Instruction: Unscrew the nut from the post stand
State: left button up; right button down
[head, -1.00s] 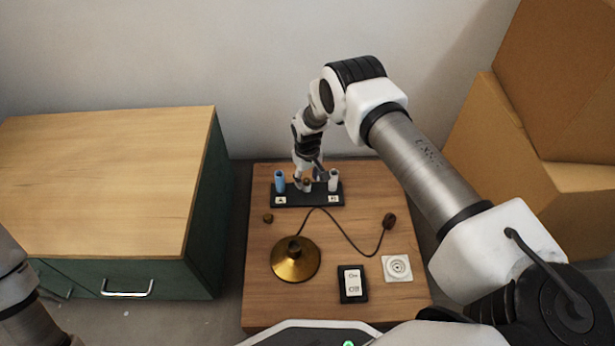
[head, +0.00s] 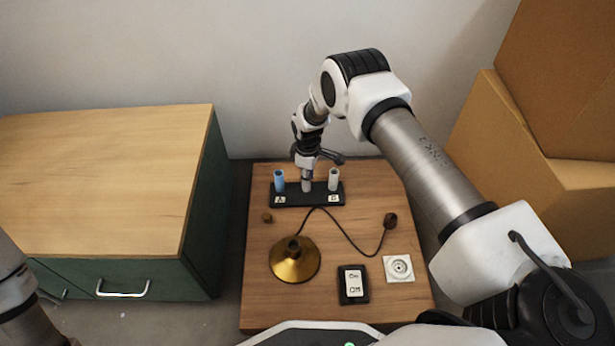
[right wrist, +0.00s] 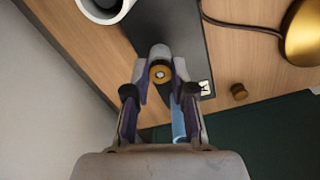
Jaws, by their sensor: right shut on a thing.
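The post stand (head: 290,201) is a dark bar at the back of the wooden table, with a blue post (head: 279,181) at its left and a white post (head: 333,179) at its right. My right gripper (head: 307,185) points down at the middle of the stand. In the right wrist view, a brass nut (right wrist: 160,73) with a grey centre sits between its fingertips, and the gripper is shut on it. The fingers hide part of the nut and its post. My left gripper is out of view; only my left arm shows at the left edge.
A brass lamp base (head: 296,262) with a dark cord, a small brass piece (head: 267,218), a black switch box (head: 353,285) and a white socket plate (head: 398,269) lie in front. A green cabinet (head: 203,200) stands left, cardboard boxes (head: 530,180) right.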

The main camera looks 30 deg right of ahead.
jog(key=shift+f+n+b, duration=0.2)
jog(key=shift+n+b, duration=0.25)
jog(key=shift+n, duration=0.75)
jog(key=shift+d+n+b, duration=0.1)
jog(key=shift+n+b, duration=0.2)
jog(key=shift+n, duration=0.9)
jog(key=n, duration=0.3)
jog(key=shift+w+r, duration=0.1)
jog(key=shift+r, duration=0.1)
jog(key=n+b, duration=0.1)
jog(key=n, duration=0.3)
jog(key=shift+f, duration=0.15)
jog(key=shift+n, duration=0.8)
jog(key=shift+r+p, duration=1.35)
jog(key=shift+r, duration=0.65)
jog(key=shift+f, duration=0.1)
jog(key=shift+w, duration=0.1)
